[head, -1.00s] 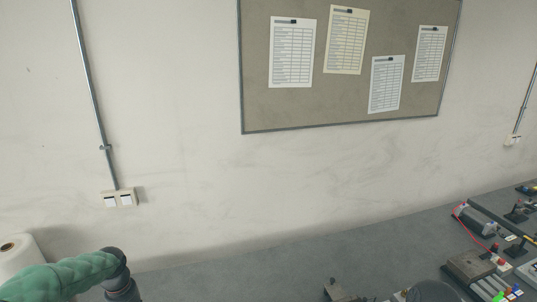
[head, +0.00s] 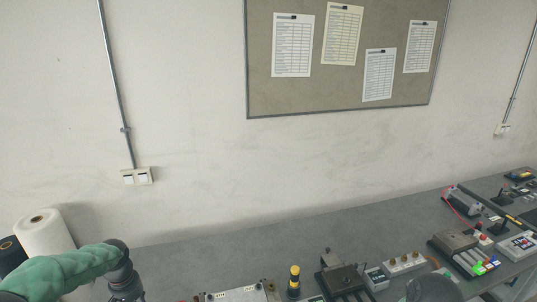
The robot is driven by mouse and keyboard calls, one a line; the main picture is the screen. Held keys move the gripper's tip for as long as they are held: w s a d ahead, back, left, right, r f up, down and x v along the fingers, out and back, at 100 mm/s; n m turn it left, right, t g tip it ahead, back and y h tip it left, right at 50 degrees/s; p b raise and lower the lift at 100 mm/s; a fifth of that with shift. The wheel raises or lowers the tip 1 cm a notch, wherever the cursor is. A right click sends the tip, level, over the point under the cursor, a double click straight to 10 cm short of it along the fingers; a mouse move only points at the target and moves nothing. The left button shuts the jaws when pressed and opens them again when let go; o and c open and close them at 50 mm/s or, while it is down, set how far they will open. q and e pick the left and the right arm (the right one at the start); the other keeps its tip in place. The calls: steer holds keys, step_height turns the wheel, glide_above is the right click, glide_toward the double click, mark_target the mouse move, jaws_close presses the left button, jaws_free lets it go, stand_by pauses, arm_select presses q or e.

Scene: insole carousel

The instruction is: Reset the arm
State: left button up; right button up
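My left arm, in a green sleeve, comes in at the lower left of the head view and ends in a dark joint at the bottom edge. Its gripper is below the frame. A dark rounded part at the bottom right seems to be part of my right arm; no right gripper shows. Whether either gripper holds anything is hidden.
A grey bench (head: 205,245) runs along the wall. On it stand a white roll (head: 45,235), a yellow and black post (head: 294,281), a dark clamp device (head: 340,275), a power strip (head: 405,264) and a unit with green lights (head: 470,254). A notice board (head: 350,100) hangs above.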

arm_select(q)
steer(key=s+d+f+h, duration=0.1)
steer(key=s+d+f, duration=0.1)
steer(key=d+f, duration=0.4)
steer(key=s+d+f+h, duration=0.1)
steer(key=s+d+f, duration=0.1)
steer(key=d+f, duration=0.4)
steer(key=s+d+f+m+h, duration=0.1)
steer(key=s+d+f, duration=0.2)
steer(key=d+f, duration=0.4)
steer(key=shift+s+f, duration=0.1)
steer(key=shift+f, duration=0.6)
steer(key=s+d+f+h, duration=0.1)
steer(key=s+d+f, duration=0.35)
steer(key=s, duration=0.35)
steer(key=s+d+f, duration=0.3)
steer(key=s+d, duration=0.3)
steer(key=s, duration=0.1)
step_height(320, 180, down, 16)
steer(key=w+d+b, duration=0.1)
steer(key=w+b, duration=0.1)
steer(key=b, duration=1.5)
steer(key=shift+d+r+b, duration=0.15)
steer(key=shift+b, duration=0.25)
arm_select(e)
step_height(320, 180, down, 18)
steer(key=shift+s, duration=0.3)
steer(key=shift+r, duration=0.15)
steer(key=shift+d, duration=0.1)
